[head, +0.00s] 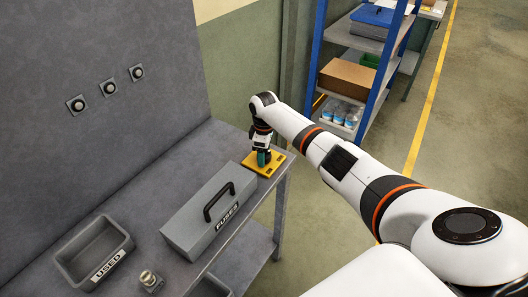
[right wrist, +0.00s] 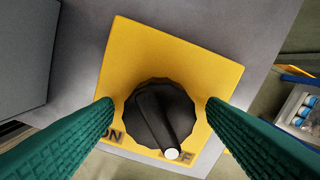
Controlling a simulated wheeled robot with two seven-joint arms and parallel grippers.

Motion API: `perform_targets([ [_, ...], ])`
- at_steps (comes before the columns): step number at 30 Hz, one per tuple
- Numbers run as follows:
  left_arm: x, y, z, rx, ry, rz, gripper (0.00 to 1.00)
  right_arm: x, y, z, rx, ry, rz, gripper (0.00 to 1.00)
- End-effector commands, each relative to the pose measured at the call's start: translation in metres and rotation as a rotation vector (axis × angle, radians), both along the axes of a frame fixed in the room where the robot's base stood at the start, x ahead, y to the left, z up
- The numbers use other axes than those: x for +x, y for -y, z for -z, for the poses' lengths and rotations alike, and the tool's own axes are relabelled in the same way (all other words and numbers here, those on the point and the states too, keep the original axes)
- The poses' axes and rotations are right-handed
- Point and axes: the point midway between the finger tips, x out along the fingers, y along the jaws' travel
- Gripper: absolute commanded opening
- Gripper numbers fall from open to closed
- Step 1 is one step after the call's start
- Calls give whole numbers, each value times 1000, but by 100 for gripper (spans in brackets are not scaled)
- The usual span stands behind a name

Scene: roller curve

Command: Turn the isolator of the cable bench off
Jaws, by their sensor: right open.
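The isolator is a yellow plate (right wrist: 165,50) with a black ridged knob (right wrist: 155,112), seen from above in the right wrist view. The knob's white dot lies at the lower right, over the first part of the partly covered OFF label (right wrist: 184,157). The ON label (right wrist: 110,135) is at the lower left, partly behind a finger. My right gripper (right wrist: 160,106) is open, its green fingers on either side of the knob with visible gaps. In the head view the yellow plate (head: 277,166) sits at the bench's far right corner, with my right gripper (head: 262,158) over it, hiding the knob.
A grey FUSES box (head: 190,215) with a black handle stands beside the plate on the bench. A grey USED tray (head: 72,262) and a small metal fitting (head: 150,279) are nearer. A blue shelf rack (head: 316,45) stands behind my right arm.

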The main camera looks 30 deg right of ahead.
Motion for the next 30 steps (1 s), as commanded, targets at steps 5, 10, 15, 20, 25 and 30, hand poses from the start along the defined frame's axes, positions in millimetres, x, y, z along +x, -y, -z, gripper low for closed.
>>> perform_targets([
  [5, 0, 0, 1, 0, 0, 0, 36, 0, 0, -3, 0, 0, 1, 66],
  [10, 0, 0, 6, 0, 0, 0, 36, 0, 1, -27, -1, 4, 0, 66],
  [15, 0, 0, 16, 0, 0, 0, 36, 1, 0, -64, 0, 6, -1, 66],
  [20, 0, 0, 24, 0, 0, 0, 36, 1, 0, -95, -1, 4, 0, 66],
  [25, 0, 0, 27, 0, 0, 0, 36, 0, 0, -114, -1, 2, 0, 66],
  [30, 0, 0, 28, 0, 0, 0, 36, 0, 0, -120, 0, 0, 0, 66],
])
